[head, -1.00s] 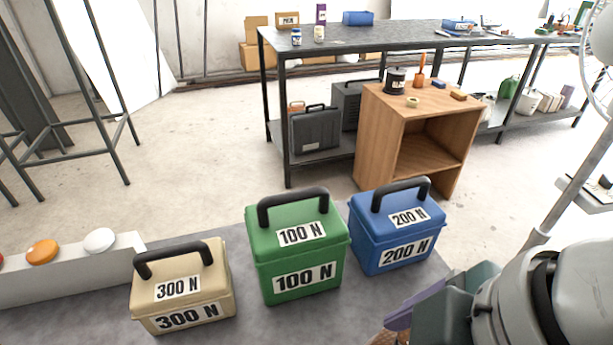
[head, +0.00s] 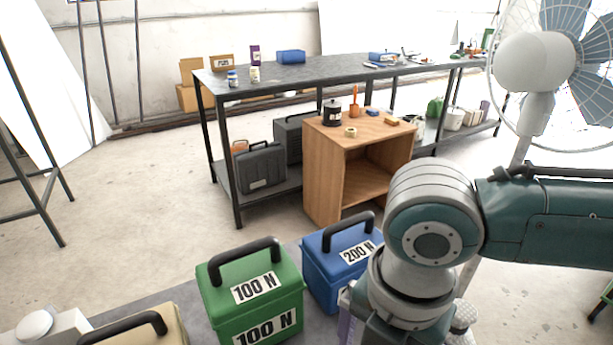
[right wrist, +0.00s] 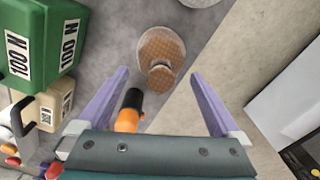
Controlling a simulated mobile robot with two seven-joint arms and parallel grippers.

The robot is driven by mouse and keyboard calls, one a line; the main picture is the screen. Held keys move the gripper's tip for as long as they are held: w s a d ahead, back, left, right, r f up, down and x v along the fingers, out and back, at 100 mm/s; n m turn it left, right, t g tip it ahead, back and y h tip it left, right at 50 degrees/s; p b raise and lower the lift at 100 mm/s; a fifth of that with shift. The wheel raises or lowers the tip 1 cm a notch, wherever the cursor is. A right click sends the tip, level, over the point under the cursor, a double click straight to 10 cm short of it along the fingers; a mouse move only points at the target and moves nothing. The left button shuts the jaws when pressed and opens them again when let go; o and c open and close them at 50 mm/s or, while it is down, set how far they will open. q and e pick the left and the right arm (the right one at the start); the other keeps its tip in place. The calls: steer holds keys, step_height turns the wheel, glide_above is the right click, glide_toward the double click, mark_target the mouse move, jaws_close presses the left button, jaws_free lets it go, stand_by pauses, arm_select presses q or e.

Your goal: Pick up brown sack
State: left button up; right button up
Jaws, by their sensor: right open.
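The brown sack (right wrist: 162,47) shows in the right wrist view, a rounded, patterned brown shape with a smaller knob at its near end, on the grey surface. My right gripper (right wrist: 160,76) has its two purple fingers spread wide apart, with the sack in line with the gap and beyond the fingertips. Nothing is held between the fingers. In the head view the brown sack is not visible; my right arm covers the area by the blue box. My left gripper is in neither current view.
A green 100 N box (head: 250,297), a blue 200 N box (head: 335,265) and a beige box (head: 140,330) stand close by. An orange-and-black object (right wrist: 130,112) shows near the gripper base. A pale round object (right wrist: 200,2) lies beyond the sack.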

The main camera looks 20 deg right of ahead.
steer(key=f, duration=0.5)
steer(key=shift+s+a+f, duration=0.1)
steer(key=shift+s+a, duration=0.1)
steer(key=shift+s, duration=0.05)
jaws_close()
stand_by(0.5)
